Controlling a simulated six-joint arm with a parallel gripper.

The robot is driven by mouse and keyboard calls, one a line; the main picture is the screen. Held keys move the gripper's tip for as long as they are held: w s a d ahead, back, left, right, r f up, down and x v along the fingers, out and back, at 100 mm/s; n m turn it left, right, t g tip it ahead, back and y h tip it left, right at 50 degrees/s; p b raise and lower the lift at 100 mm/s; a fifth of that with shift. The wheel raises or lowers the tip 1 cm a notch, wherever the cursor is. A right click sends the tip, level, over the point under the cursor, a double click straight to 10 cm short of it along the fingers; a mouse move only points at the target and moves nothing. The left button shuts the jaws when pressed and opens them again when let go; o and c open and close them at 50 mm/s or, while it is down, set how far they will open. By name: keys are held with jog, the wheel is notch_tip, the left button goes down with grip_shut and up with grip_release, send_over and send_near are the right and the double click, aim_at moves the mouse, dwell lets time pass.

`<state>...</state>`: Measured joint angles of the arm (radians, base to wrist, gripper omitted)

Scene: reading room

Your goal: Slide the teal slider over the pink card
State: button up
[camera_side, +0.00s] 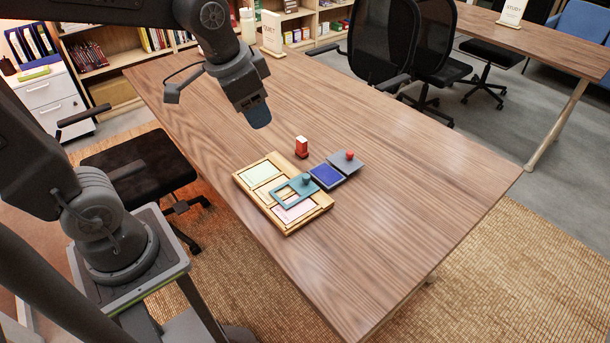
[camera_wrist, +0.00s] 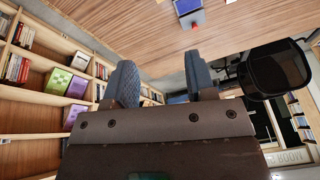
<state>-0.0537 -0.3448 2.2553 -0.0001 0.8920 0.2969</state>
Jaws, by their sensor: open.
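The teal slider (camera_side: 283,196) is a flat frame with a round teal knob at its upper right, lying on a wooden board (camera_side: 247,185) on the table. The pink card (camera_side: 293,211) lies in the board's near end, and the slider overlaps its upper part. A pale green card (camera_side: 261,174) lies at the far end and a cream card lies between. My gripper (camera_side: 259,115) is raised above the table, behind and left of the board, apart from everything. In the wrist view its two fingers (camera_wrist: 163,85) are spread with nothing between them.
A blue pad (camera_side: 327,176) and a grey lid with a red knob (camera_side: 348,158) sit right of the board. A red-and-white stamp (camera_side: 301,146) stands behind it. A sign (camera_side: 272,32) stands at the table's far end. The table's right side is clear.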

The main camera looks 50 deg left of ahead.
jog(key=w+a+f+m+g, duration=0.25)
jog(key=w+f, duration=0.45)
jog(key=w, duration=0.4)
jog(key=m+g, duration=0.1)
jog(key=m, duration=0.3)
send_near(306, 176)
notch_tip(306, 176, down, 9)
jog(key=shift+w+a+f, duration=0.1)
jog(key=shift+w+f, duration=0.1)
jog(key=shift+c, duration=0.4)
grip_shut()
